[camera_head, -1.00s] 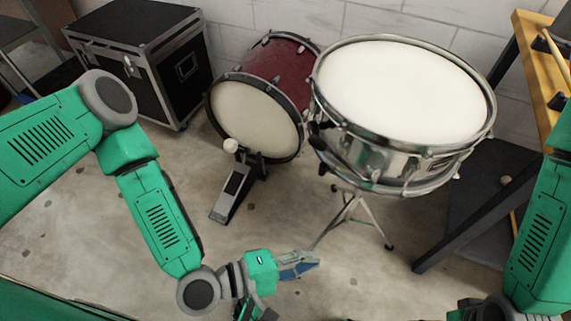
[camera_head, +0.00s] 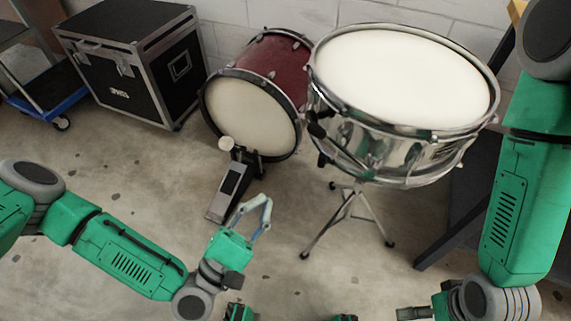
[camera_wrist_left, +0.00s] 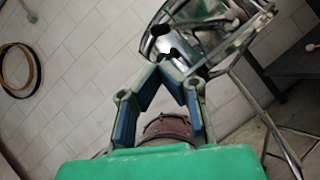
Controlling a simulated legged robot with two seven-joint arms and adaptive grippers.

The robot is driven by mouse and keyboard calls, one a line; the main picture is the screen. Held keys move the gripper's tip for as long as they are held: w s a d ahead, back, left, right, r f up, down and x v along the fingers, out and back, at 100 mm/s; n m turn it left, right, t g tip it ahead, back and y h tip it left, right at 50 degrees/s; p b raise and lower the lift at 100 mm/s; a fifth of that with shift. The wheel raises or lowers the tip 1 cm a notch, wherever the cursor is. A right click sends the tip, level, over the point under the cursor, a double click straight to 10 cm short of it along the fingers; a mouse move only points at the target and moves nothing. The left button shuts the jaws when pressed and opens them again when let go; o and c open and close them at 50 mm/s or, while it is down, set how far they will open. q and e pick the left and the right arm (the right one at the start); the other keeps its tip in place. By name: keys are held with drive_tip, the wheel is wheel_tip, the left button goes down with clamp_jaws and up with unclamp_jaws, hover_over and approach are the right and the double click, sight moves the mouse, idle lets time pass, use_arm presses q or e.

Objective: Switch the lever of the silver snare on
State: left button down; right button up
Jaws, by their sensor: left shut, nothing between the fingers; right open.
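The silver snare (camera_head: 400,150) stands on a tripod stand (camera_head: 350,215), white head up and slightly tilted. A dark lever-like part (camera_head: 317,129) sits on the left side of its shell; its on or off position cannot be told. In the left wrist view, the snare (camera_wrist_left: 215,35) is above the fingers, with dark parts (camera_wrist_left: 162,30) on its side. My left gripper (camera_head: 267,203) is shut and empty, below and left of the snare, apart from it. Its fingertips meet in the wrist view (camera_wrist_left: 165,72). My right gripper (camera_head: 412,313) is open at the bottom edge, partly cut off.
A red bass drum (camera_head: 270,62) with a pedal (camera_head: 233,187) stands left of the snare. A black case (camera_head: 130,65) and a blue cart (camera_head: 50,100) are further left. A dark table frame (camera_head: 470,215) is at the right. Floor below the snare is mostly clear.

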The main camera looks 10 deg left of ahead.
use_arm(q)
drive_tip(key=b+x, duration=0.1)
drive_tip(key=x, duration=1.2)
drive_tip(key=shift+w+d+r, duration=0.15)
drive_tip(key=shift+d+r, duration=0.05)
wheel_tip(320, 180, up, 6)
drive_tip(key=m+g+h+p, duration=0.1)
drive_tip(key=m+g+p, duration=0.5)
drive_tip(key=m+p, duration=0.45)
hover_over(342, 150)
drive_tip(key=s, duration=0.2)
drive_tip(key=shift+a+r+b, duration=0.2)
drive_tip(key=shift+b, duration=0.1)
